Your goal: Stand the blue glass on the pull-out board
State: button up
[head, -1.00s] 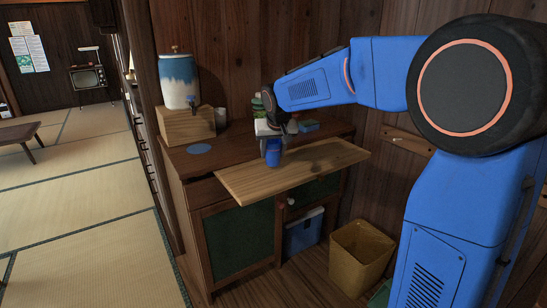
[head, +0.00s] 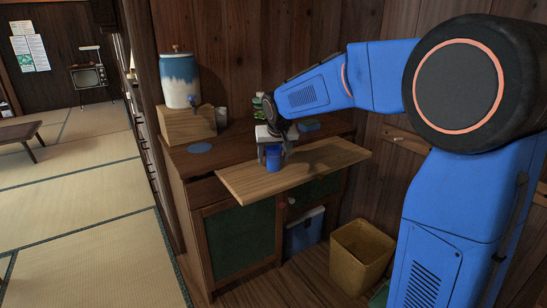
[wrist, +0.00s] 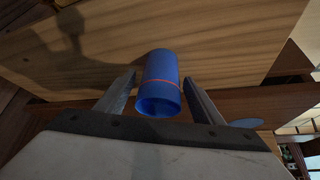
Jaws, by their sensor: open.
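The blue glass (head: 273,161) stands upright on the pull-out board (head: 240,181), which juts out from the front of the wooden cabinet. In the wrist view the glass (wrist: 160,82) shows its open rim toward me and a thin orange band around it. My gripper (head: 273,152) is over the glass, with one finger on each side. In the wrist view my gripper (wrist: 160,78) is open, with a gap between each finger and the glass.
A blue and white water dispenser (head: 179,80) stands on a wooden box (head: 187,125) at the back left of the cabinet top. A blue round mat (head: 200,148) lies in front of it. A yellow bin (head: 361,254) stands on the floor at right. The board's ends are clear.

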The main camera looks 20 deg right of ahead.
jog(key=v, duration=1.2)
jog(key=s+d+f, duration=0.2)
jog(key=s+f, duration=0.3)
jog(key=s, duration=0.7)
jog(key=s+d+f, duration=0.3)
jog(key=s+f, duration=0.2)
jog(key=s, duration=0.8)
jog(key=s+d+f+n+g, duration=0.1)
jog(key=s+f, duration=0.4)
jog(key=s, duration=0.7)
jog(key=shift+s+d, duration=0.25)
jog(key=shift+d, duration=0.4)
jog(key=shift+r, duration=0.1)
